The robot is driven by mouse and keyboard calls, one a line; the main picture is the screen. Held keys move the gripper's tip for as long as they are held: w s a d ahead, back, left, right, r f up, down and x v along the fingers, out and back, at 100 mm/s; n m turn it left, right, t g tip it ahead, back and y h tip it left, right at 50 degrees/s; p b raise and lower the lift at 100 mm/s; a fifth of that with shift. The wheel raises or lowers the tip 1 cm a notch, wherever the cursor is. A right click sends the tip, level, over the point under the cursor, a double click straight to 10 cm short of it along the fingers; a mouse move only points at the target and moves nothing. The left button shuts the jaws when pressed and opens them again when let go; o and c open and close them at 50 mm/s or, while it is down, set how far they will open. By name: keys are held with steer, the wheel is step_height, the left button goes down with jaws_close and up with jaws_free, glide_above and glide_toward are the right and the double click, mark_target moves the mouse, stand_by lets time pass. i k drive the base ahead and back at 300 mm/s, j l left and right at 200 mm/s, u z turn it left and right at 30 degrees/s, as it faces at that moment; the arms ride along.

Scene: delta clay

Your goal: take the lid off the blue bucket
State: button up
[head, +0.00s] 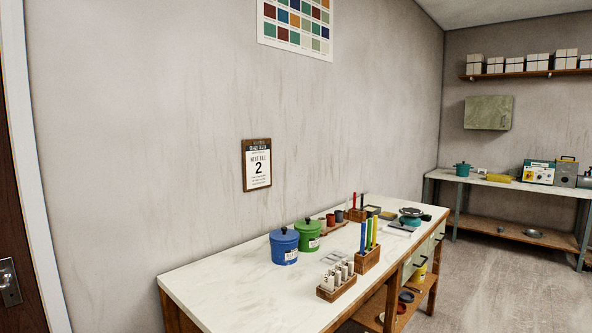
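The blue bucket (284,249) stands upright on the white-topped workbench (210,285), towards its near left end by the wall. Its blue lid (284,235) sits on top and has a small dark knob in the middle. A pale label is on the bucket's front. A green lidded bucket (307,236) stands close beside it on the right. My gripper is not in view.
In front of the buckets are a wooden rack with pale cylinders (336,281) and a wooden block holding tall coloured sticks (368,255). The bench's near left end is bare. Open floor (490,290) lies to the right.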

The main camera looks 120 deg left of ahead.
mark_target(284, 234)
steer(key=u, duration=4.2)
steer(key=i+l+u, duration=0.1)
steer(key=u, duration=0.25)
steer(key=l+u, duration=0.35)
steer(key=i+l+u, duration=0.2)
steer(key=l, duration=0.35)
steer(key=l+u, duration=0.15)
steer(key=l, duration=0.4)
steer(key=i+l+u, duration=0.2)
steer(key=l, duration=2.7)
steer(key=i+u, duration=0.05)
steer(key=i, duration=0.05)
